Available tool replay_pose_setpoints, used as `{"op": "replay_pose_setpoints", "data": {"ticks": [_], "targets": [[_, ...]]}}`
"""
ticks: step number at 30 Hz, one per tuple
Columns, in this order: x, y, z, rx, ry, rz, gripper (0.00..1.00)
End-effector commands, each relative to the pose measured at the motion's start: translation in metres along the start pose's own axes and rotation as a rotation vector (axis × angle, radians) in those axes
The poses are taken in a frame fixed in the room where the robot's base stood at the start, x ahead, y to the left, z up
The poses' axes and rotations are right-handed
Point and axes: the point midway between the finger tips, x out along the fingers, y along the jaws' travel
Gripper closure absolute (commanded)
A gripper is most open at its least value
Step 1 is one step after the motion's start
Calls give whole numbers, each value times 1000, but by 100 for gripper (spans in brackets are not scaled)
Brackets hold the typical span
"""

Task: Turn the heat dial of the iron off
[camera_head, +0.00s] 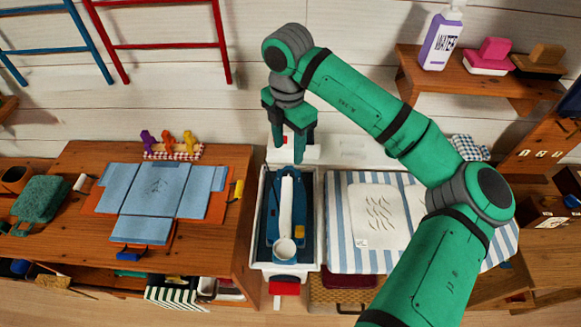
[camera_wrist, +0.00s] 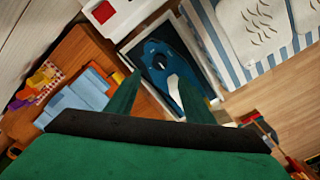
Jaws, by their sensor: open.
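The iron (camera_head: 285,213), blue with a white top part, lies in a white-rimmed tray (camera_head: 262,240) between the wooden desk and the striped board. A pale round part (camera_head: 284,249) is at its front end and a small yellow patch (camera_head: 299,232) beside it. I cannot tell which part is the heat dial. My gripper (camera_head: 288,158) is open and empty, pointing down above the tray's back end. The wrist view shows the iron (camera_wrist: 158,62) beyond and between my gripper's fingers (camera_wrist: 157,82), apart from them.
The striped ironing board (camera_head: 340,258) with a pale cloth (camera_head: 382,214) is right of the tray. On the left, the desk (camera_head: 232,205) holds folded blue cloth (camera_head: 155,190) and small coloured figures (camera_head: 168,142). A shelf (camera_head: 440,80) with a WATER bottle (camera_head: 440,40) is above right.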

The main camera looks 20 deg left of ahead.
Motion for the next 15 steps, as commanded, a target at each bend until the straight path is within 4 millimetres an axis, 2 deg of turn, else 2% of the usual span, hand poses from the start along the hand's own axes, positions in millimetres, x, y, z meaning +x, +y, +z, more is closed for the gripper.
{"op": "replay_pose_setpoints", "data": {"ticks": [5, 15], "targets": [[16, 0, 0, 2, -3, -4, 52], [75, 0, 0, 0, -1, -3, 52]]}}
